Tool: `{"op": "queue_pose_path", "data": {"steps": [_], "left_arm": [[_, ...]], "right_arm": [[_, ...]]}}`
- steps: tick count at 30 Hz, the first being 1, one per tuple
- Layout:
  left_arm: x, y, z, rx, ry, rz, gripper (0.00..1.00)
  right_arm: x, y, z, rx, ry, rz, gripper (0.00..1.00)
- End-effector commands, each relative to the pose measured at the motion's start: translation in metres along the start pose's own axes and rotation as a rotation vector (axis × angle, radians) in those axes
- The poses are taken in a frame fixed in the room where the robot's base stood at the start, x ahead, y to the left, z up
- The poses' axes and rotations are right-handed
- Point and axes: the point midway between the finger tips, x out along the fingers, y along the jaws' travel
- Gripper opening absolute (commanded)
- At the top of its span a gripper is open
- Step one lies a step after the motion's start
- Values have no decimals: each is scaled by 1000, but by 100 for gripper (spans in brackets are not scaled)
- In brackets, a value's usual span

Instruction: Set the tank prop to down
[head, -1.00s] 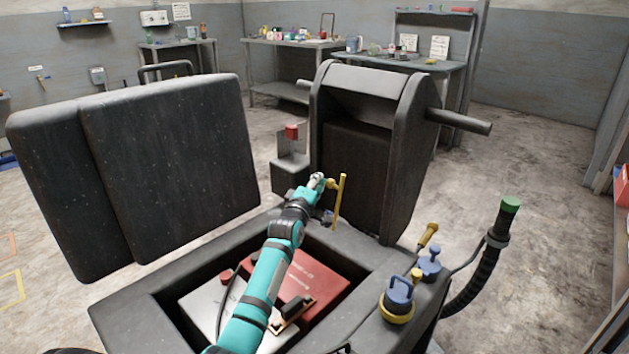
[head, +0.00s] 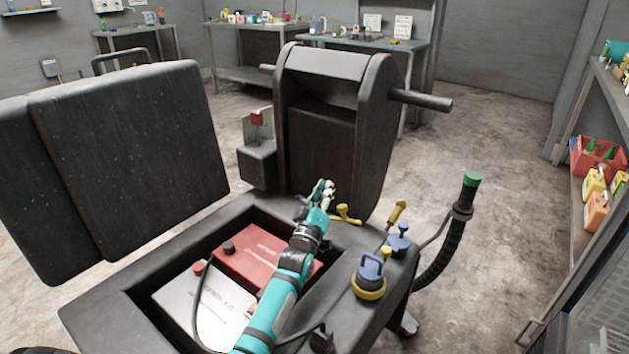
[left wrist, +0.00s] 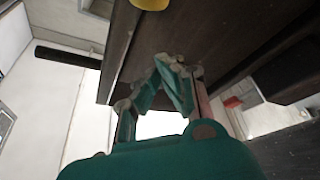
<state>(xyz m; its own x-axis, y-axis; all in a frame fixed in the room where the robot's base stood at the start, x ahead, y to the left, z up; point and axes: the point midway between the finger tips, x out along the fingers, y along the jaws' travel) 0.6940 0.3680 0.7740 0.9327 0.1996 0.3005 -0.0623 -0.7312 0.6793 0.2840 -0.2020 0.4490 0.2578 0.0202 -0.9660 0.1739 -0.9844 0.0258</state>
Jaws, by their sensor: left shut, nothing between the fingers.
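A small yellow lever (head: 345,215), which looks like the tank prop, lies low and nearly flat at the back rim of the dark open housing (head: 115,290). My left gripper (head: 325,187) is shut and empty just above and to the left of it, in front of the upright dark block. In the left wrist view my left gripper's fingertips (left wrist: 168,62) meet with nothing between them, close to a dark surface. A yellow piece (left wrist: 150,4) is cut off at the top edge of that view. My right gripper is not in view.
The upright dark block (head: 335,140) has a bar sticking out. A raised lid (head: 135,160) stands left. A red box (head: 262,255) sits inside the housing. A blue cap with yellow ring (head: 370,278), a yellow handle (head: 396,214) and a green-topped hose (head: 465,205) are right.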

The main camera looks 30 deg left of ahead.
Motion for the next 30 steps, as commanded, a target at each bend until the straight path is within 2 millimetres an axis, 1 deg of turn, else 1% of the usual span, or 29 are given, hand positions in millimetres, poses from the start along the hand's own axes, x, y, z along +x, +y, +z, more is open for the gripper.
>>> {"op": "queue_pose_path", "data": {"steps": [1, 6, 12, 21, 30], "left_arm": [[-3, 1, 6, -4, -1, -1, 0], [-9, 2, 19, -4, -2, -2, 0], [-12, 3, 27, -2, -1, -2, 0], [-14, 3, 30, -3, -1, -1, 0], [-14, 4, 30, -3, -1, -1, 0]], "right_arm": [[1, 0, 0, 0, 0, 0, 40], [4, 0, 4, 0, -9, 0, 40], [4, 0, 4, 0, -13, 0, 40], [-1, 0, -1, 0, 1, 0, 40], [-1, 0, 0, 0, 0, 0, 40]]}}
